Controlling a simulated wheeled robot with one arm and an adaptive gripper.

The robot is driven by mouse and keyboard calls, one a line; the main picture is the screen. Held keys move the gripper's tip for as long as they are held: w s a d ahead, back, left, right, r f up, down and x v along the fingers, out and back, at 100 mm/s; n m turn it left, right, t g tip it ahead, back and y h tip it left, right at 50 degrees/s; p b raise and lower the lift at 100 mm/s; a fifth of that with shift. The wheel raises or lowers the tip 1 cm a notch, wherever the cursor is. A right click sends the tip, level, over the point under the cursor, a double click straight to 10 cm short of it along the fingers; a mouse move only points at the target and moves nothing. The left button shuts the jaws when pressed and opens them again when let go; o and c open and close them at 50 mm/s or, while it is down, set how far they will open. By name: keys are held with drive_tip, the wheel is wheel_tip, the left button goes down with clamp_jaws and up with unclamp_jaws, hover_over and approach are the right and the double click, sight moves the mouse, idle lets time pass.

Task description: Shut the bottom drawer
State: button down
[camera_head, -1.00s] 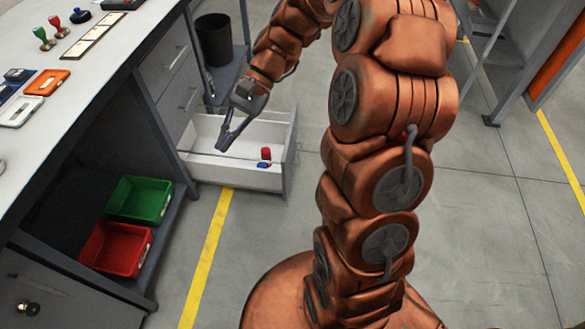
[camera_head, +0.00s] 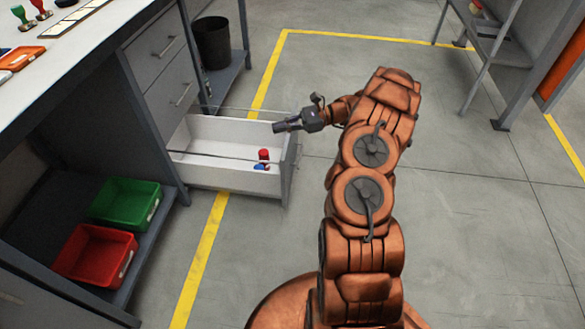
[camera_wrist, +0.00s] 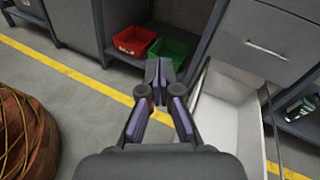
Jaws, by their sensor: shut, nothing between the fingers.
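The bottom drawer (camera_head: 222,178) is pulled well out of the grey cabinet under the bench, in the head view. It is white inside and holds a red object (camera_head: 263,155) and a small blue object (camera_head: 260,167) near its front end. My gripper (camera_head: 278,127) is shut and empty, at the drawer's front end and about over its front panel; I cannot tell whether it touches. In the wrist view, my gripper's fingers (camera_wrist: 158,75) are together, with the open drawer (camera_wrist: 222,125) to their right.
Two closed drawers (camera_head: 172,90) sit above. A green bin (camera_head: 126,203) and a red bin (camera_head: 95,255) stand on the low shelf to the left. A black bucket (camera_head: 212,42) stands behind. The floor on the right is clear up to a grey rack (camera_head: 490,40).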

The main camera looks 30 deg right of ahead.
drive_tip(key=s+d+f+m+t+h+b, duration=0.1)
drive_tip(key=s+d+f+m+t+b, duration=0.25)
drive_tip(key=d+f, duration=0.6)
drive_tip(key=s+d+f+m+t+h+b, duration=0.1)
drive_tip(key=s+d+f+m+t+b, duration=0.2)
drive_tip(key=d+f, duration=0.7)
drive_tip(key=f+b+x, duration=0.1)
drive_tip(key=b+x, duration=0.1)
drive_tip(key=x, duration=0.6)
drive_tip(key=f+b+x, duration=0.2)
drive_tip(key=b+x, duration=0.1)
drive_tip(key=x, duration=0.5)
drive_tip(key=shift+s+a+f, duration=0.15)
drive_tip(key=shift+s+a, duration=0.1)
drive_tip(key=shift+a, duration=0.2)
drive_tip(key=shift+m, duration=0.25)
